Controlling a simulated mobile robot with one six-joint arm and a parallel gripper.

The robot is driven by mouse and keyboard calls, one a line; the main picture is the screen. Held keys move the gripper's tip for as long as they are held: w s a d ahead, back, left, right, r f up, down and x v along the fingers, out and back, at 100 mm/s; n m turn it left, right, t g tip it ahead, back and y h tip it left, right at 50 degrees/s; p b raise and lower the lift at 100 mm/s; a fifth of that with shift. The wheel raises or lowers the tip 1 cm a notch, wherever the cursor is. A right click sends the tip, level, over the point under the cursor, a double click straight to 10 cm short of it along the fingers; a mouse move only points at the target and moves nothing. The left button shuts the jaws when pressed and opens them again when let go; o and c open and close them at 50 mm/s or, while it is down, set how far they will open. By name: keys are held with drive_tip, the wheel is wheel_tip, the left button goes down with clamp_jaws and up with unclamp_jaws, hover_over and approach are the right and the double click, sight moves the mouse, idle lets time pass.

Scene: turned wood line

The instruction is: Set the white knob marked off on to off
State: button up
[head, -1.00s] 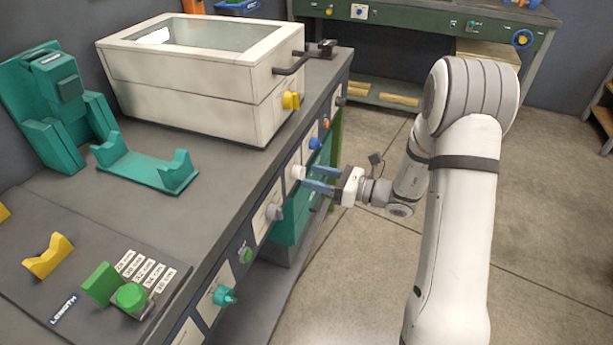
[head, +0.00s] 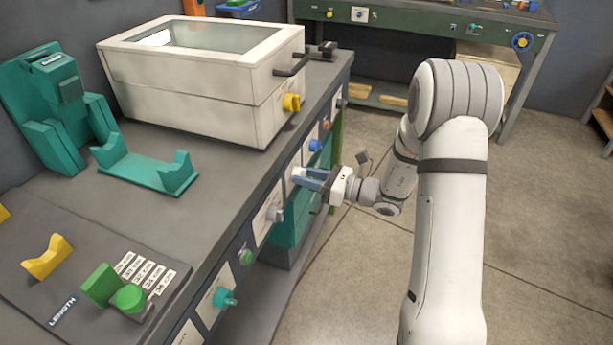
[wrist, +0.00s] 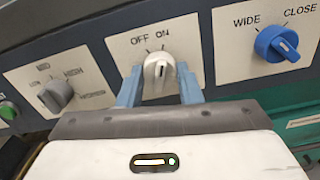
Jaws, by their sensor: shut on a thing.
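The white knob (wrist: 158,68) is on a pale plate on the bench's front panel, under the words OFF and ON. Its grip stands nearly upright in the wrist view, closer to the ON tick than to OFF, though its exact setting is hard to read. My gripper (wrist: 160,88) has one blue finger on each side of the knob and is shut on it. In the head view, my gripper (head: 303,178) reaches the panel from the right, and its fingers largely hide the knob.
A blue WIDE/CLOSE knob (wrist: 277,44) is to the right and a grey selector knob (wrist: 56,95) to the left. A green button (wrist: 7,110) is farther left. The white box's yellow knob (head: 291,102) is above. Open floor (head: 340,290) lies right of the bench.

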drive_tip(key=shift+c, duration=0.8)
drive_tip(key=shift+n+b, duration=0.3)
drive_tip(key=shift+b, duration=0.05)
drive_tip(key=shift+w+n+b, duration=0.1)
drive_tip(key=shift+n+b, duration=4)
drive_tip(key=shift+b, duration=0.2)
drive_tip(key=o, duration=1)
